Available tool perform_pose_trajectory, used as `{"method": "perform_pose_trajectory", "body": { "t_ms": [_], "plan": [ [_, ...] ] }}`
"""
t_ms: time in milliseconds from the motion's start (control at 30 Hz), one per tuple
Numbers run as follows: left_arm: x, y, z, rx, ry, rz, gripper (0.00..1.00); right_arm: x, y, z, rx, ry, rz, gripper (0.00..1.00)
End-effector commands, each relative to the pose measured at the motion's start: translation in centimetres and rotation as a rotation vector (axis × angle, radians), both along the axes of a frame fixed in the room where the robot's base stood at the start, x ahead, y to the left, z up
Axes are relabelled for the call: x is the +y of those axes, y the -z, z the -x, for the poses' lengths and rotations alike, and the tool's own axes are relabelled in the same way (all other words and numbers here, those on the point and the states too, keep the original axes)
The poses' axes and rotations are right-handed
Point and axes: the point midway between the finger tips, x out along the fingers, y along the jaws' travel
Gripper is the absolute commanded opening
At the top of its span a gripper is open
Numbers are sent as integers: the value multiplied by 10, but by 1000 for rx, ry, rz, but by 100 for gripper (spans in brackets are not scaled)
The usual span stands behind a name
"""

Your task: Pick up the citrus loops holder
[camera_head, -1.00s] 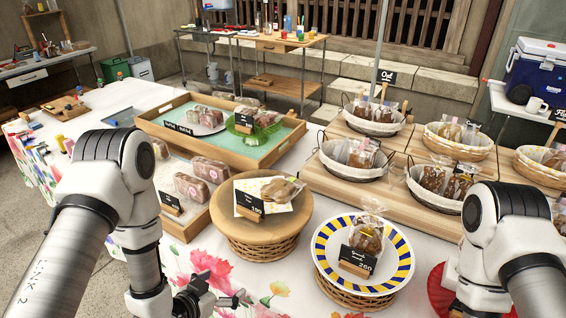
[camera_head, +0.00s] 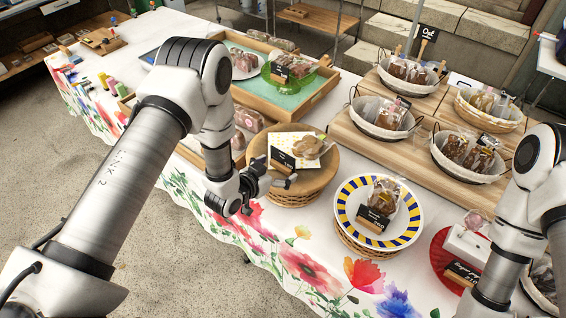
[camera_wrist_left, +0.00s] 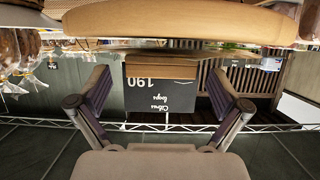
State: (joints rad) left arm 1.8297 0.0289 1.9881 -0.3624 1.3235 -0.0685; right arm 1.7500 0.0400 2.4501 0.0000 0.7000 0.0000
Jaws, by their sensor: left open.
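The citrus loops holder is a small wooden block with a black card (camera_head: 281,158), standing at the front edge of a round wooden stand (camera_head: 318,180). In the left wrist view the picture is upside down; the card (camera_wrist_left: 160,92) reads "Citrus loops 190" and its wooden block (camera_wrist_left: 160,70) sits above it. My left gripper (camera_head: 268,190) is open and empty, just in front of the stand. In the wrist view its two fingers (camera_wrist_left: 160,95) stand either side of the card, apart from it. My right gripper is out of view.
Bagged bread on a napkin (camera_head: 310,146) lies behind the card. A blue-and-yellow plate (camera_head: 409,222) with a bagged item stands to the right. A wooden tray (camera_head: 312,98) is behind, and several baskets (camera_head: 356,111) stand at back right. The flowered cloth (camera_head: 300,235) in front is clear.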

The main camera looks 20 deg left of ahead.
Motion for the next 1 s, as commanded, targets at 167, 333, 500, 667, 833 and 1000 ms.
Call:
{"method": "perform_pose_trajectory", "body": {
  "t_ms": [167,333,500,667,833,1000],
  "plan": [
    [0,0,0,0,0,0,68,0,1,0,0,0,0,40],
    [0,1,1,1,0,0,42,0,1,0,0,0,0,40],
    [0,0,1,1,0,0,42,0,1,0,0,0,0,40],
    [0,-2,1,0,0,0,42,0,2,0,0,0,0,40],
    [0,-11,0,-1,0,0,42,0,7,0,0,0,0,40],
    [0,-25,0,-2,0,1,41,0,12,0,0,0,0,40]
  ]
}}
